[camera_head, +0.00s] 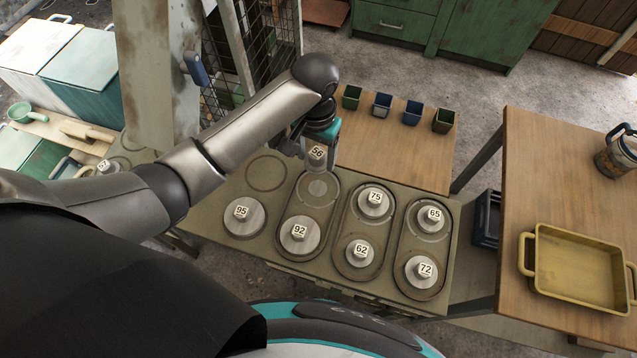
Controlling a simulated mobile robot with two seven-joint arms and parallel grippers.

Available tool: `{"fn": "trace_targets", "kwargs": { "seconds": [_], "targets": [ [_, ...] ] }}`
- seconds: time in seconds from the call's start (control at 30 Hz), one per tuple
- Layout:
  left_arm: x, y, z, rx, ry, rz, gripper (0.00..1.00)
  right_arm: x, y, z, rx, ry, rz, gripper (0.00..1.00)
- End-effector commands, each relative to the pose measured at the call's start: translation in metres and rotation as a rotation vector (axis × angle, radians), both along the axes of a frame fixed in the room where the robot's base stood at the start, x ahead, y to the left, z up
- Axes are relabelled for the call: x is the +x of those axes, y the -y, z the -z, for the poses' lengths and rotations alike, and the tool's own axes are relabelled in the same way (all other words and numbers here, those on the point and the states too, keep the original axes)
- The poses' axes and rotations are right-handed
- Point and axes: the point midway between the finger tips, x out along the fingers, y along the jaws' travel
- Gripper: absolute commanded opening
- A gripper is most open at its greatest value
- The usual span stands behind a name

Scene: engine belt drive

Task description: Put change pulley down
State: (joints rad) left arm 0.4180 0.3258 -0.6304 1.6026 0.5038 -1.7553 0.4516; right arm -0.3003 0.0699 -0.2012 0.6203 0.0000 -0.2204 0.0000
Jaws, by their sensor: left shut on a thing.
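The change pulley marked 56 (317,155) hangs under my left gripper (319,140), which is shut on it. My left arm reaches in from the left, and its fingers are mostly hidden by the wrist. The pulley is above or at the upper end of an oval recess in the olive board (265,205); I cannot tell whether it touches. A round grey seat (318,188) shows just below it in the picture. The pulley marked 92 (299,233) sits at the lower end of the same recess. My right gripper is not in view.
Pulleys marked 95 (242,212), 75 (374,199), 62 (360,250), 65 (433,215) and 72 (424,268) sit on the board. An empty ring (266,173) is left. Small bins (382,104) stand behind; a yellow tray (575,268) is right.

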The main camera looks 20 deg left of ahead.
Motion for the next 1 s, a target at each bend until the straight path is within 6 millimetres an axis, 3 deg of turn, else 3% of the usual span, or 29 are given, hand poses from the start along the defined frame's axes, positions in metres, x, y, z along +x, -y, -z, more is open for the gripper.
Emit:
{"fn": "trace_targets", "kwargs": {
  "seconds": [0.1,0.3,0.47,0.7,1.0],
  "targets": [
    [-0.001,0.000,0.036,0.001,-0.004,0.001,0.09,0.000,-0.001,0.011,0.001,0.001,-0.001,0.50],
    [0.000,0.001,0.070,0.000,0.000,0.000,0.09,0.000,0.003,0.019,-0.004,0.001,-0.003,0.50],
    [0.000,0.001,0.081,-0.001,0.000,0.001,0.09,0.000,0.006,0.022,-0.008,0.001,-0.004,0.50],
    [0.000,0.000,0.115,0.000,0.000,0.000,0.09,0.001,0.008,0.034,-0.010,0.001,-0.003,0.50],
    [0.000,0.001,0.117,-0.001,0.002,0.001,0.09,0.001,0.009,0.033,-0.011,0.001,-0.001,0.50]
  ]
}}
